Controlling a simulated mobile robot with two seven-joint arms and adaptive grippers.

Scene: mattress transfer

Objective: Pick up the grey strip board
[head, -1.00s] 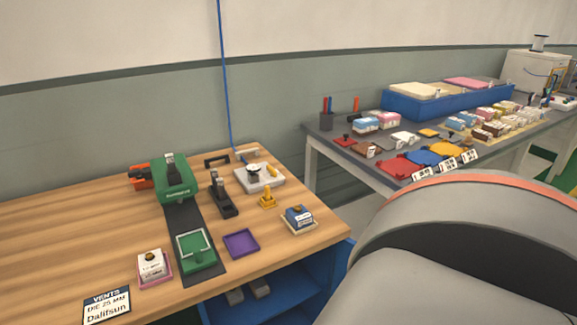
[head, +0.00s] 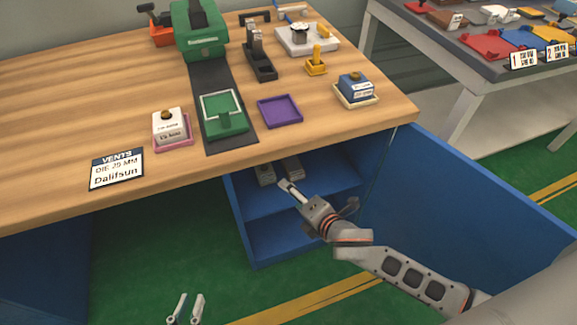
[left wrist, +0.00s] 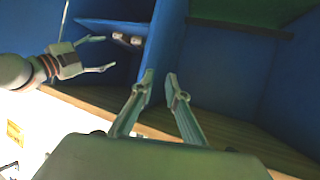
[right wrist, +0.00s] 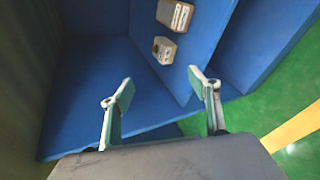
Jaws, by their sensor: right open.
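A dark grey strip (head: 236,133) lies flat on the wooden bench under the green machine and green frame. Two small grey blocks stand on the cabinet's upper shelf, a left one (head: 265,175) and a right one (head: 292,167). They also show in the right wrist view as a block (right wrist: 163,50) and a brown-topped block (right wrist: 174,14). I cannot tell which thing is called the strip board. My right gripper (right wrist: 160,84) is open and empty, just in front of the blocks. My left gripper (head: 187,300) is open and empty, low before the bench; its fingers show in its wrist view (left wrist: 160,82).
The blue cabinet (head: 290,203) is open below the bench, its door (head: 450,200) swung out to the right. The green machine (head: 200,30), purple tray (head: 279,111) and stamps stand on the bench (head: 60,120). A second table (head: 480,60) is behind right. Green floor is clear.

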